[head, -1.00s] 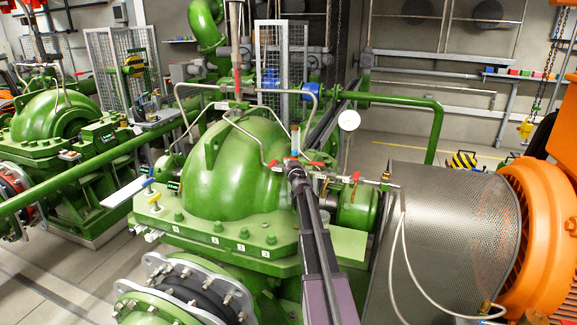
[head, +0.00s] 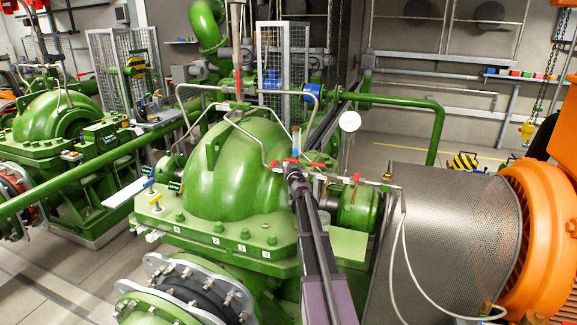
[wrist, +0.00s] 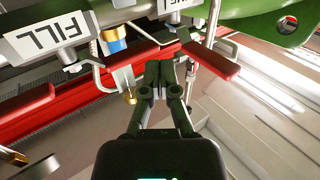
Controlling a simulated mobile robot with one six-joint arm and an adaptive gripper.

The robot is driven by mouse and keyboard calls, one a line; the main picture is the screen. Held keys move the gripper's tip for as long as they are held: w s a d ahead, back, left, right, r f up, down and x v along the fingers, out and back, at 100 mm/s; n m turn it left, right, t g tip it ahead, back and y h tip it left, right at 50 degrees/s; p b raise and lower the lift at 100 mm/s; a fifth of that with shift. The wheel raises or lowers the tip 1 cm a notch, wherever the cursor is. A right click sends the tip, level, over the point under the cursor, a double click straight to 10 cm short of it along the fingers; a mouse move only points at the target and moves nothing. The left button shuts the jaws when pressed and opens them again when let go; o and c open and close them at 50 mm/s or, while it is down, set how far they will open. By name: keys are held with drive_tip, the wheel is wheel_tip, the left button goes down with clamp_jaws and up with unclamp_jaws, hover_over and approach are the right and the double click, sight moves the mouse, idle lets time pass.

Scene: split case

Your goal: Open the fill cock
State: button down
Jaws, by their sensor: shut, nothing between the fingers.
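A white label reading FILL (wrist: 45,40) shows upside down at the upper left of the wrist view, on grey pipework. A blue and brass fitting (wrist: 115,42) is just right of it. A red lever (wrist: 212,62) lies right of the fingers, and a long red bar (wrist: 85,80) runs behind them on the left. I cannot tell which red part is the fill cock's handle. My gripper (wrist: 158,82) is shut and empty, apparently apart from the red lever. In the head view my gripper (head: 291,166) is by small red levers (head: 318,166) beside the green pump casing.
The green pump casing (head: 235,175) stands left of my arm. A perforated guard (head: 450,235) and an orange motor (head: 540,235) stand to the right. A round white gauge (head: 350,122) rises behind the levers. A second label (wrist: 178,5) is partly cut off.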

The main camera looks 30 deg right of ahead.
drive_tip(key=s+a, duration=0.7)
drive_tip(key=a, duration=0.2)
drive_tip(key=shift+s+a, duration=0.15)
drive_tip(key=shift+s, duration=0.25)
drive_tip(key=s+a+f+m+g+h+b, duration=0.2)
drive_tip(key=s+a+f+m+g, duration=0.1)
drive_tip(key=s+a+f+g, duration=0.85)
drive_tip(key=s+a+f+n+g+y, duration=0.3)
drive_tip(key=s+a+f, duration=0.1)
drive_tip(key=s+a, duration=0.4)
drive_tip(key=s+a+f+n+g+y, duration=0.3)
drive_tip(key=s+a+f+y, duration=0.1)
drive_tip(key=s+a, duration=0.5)
drive_tip(key=shift+s+a+f+b, duration=0.2)
drive_tip(key=shift+a+f+b, duration=0.1)
drive_tip(key=shift+a+f, duration=0.5)
